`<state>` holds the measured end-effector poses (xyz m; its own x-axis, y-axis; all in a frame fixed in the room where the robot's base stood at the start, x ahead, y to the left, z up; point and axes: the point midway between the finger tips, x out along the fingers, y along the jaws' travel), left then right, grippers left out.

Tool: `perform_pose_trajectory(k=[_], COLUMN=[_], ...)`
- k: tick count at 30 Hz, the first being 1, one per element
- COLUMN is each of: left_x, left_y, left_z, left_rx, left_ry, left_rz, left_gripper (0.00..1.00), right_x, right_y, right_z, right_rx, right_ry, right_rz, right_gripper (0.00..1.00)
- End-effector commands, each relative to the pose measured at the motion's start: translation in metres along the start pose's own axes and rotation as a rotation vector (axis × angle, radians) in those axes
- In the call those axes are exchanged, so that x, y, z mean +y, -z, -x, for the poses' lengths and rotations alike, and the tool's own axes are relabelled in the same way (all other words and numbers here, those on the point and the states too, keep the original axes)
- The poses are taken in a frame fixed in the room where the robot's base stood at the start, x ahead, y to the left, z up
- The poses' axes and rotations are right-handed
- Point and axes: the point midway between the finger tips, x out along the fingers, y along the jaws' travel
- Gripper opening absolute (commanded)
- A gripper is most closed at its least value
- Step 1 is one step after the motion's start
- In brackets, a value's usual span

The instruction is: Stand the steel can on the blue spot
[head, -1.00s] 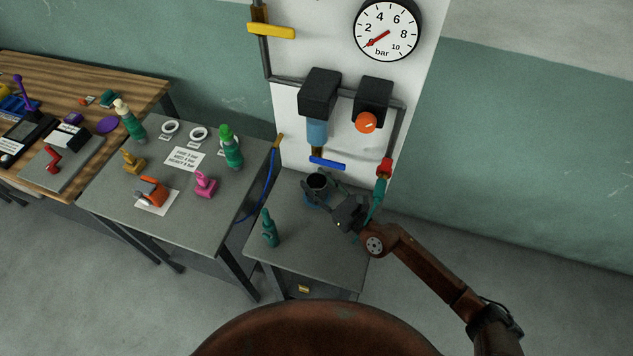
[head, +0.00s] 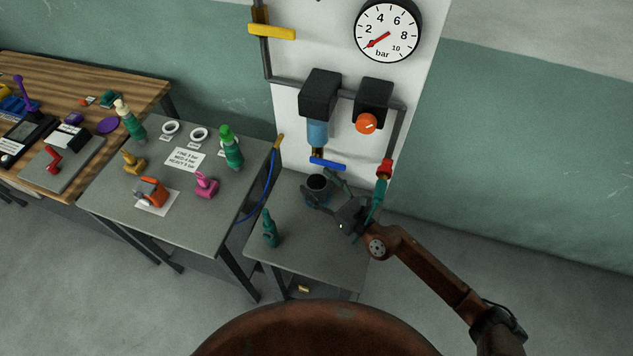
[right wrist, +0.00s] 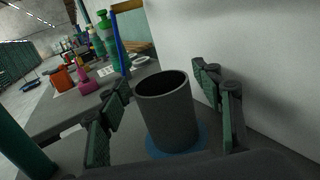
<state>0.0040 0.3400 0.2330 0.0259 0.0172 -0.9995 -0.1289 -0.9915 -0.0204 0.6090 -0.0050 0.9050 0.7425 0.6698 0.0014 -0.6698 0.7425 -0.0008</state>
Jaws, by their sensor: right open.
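The steel can (head: 317,184) is a dark grey open-topped cylinder on the small grey table, below the blue lever. In the right wrist view the can (right wrist: 167,112) stands upright on the blue spot (right wrist: 190,141), whose rim shows around its base. My right gripper (head: 327,195) is at the can with its fingers spread. In the right wrist view its two fingers (right wrist: 166,112) stand on either side of the can, with visible gaps. My left gripper is not in view.
A teal bottle-shaped object (head: 269,229) stands at the small table's left front. A wall panel with a gauge (head: 388,31) and pipes rises behind. The neighbouring table (head: 112,193) carries several coloured fittings.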

Motion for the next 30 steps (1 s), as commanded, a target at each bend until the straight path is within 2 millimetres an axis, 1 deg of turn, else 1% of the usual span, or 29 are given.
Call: perform_pose_trajectory(k=[1, 2, 9, 12, 15, 21, 30], left_x=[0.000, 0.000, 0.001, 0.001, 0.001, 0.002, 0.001], left_y=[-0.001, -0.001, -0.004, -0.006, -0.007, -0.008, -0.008], left_z=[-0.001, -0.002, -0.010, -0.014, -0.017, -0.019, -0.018], left_rx=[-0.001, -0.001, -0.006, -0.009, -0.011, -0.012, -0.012], left_ry=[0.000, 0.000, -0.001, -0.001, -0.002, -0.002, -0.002], left_rz=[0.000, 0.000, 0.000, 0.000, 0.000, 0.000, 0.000], left_gripper=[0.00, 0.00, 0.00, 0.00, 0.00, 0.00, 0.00], right_x=[0.000, -0.001, 0.000, 0.000, 0.000, 0.001, 0.001], right_y=[0.004, 0.004, 0.006, 0.005, 0.005, 0.002, 0.002], right_z=[0.011, 0.017, 0.070, 0.087, 0.100, 0.111, 0.111], right_rx=[0.005, 0.006, 0.007, 0.006, 0.005, 0.003, 0.003], right_ry=[0.001, 0.001, 0.000, -0.001, 0.000, 0.000, 0.000], right_rz=[0.001, 0.001, 0.000, 0.001, 0.000, -0.001, -0.001], right_gripper=[0.60, 0.60, 0.60, 0.60, 0.60, 0.60, 0.60])
